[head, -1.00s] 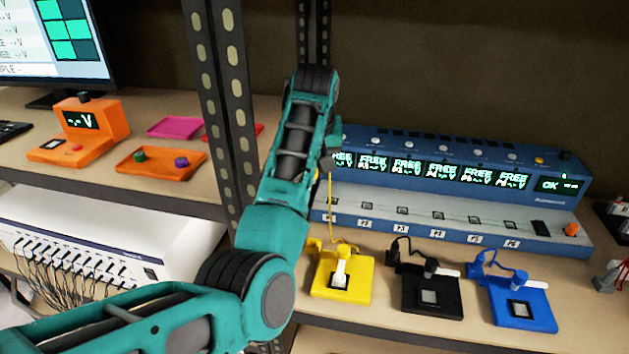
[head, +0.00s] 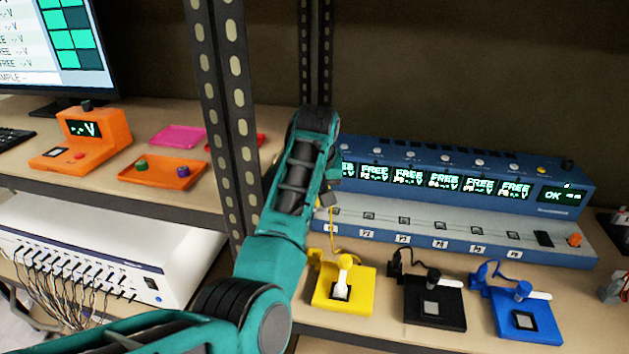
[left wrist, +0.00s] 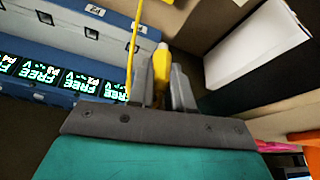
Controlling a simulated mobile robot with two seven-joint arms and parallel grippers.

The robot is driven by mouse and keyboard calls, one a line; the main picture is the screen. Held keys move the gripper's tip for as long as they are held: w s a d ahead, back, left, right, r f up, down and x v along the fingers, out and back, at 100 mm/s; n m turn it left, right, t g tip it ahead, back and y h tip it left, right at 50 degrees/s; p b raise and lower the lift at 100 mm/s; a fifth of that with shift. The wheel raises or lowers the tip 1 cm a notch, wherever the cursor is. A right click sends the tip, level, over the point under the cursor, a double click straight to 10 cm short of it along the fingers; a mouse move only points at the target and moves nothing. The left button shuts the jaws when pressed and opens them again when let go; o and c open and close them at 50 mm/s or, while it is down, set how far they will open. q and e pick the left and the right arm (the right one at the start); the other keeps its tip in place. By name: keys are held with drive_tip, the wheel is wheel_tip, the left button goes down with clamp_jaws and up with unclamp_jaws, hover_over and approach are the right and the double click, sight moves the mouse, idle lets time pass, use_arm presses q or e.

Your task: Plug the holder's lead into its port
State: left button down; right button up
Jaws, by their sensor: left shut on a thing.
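The yellow holder (head: 365,292) lies flat on the shelf in front of the blue unit (head: 480,235). Its thin yellow lead (head: 333,238) rises to my left gripper (head: 327,199), at the unit's left end, mostly behind my arm. In the left wrist view, my left gripper (left wrist: 168,92) is shut on the lead's yellow plug (left wrist: 161,62), and the yellow lead (left wrist: 133,45) runs beside it. The unit has a row of small square ports (head: 369,216) above labels. My right gripper is not in view.
A black holder (head: 435,316) and a blue holder (head: 540,318) with their own leads lie right of the yellow one. A perforated rack post (head: 240,110) stands left of my arm. An orange meter (head: 85,135) and orange tray (head: 162,172) sit on the left shelf.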

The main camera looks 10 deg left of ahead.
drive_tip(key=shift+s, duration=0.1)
use_arm(q)
drive_tip(key=shift+w+d, duration=0.15)
drive_tip(key=shift+d, duration=0.05)
drive_tip(key=w+d+b, duration=0.3)
drive_tip(key=w+d, duration=0.1)
drive_tip(key=d, duration=0.2)
drive_tip(key=shift+d, duration=0.3)
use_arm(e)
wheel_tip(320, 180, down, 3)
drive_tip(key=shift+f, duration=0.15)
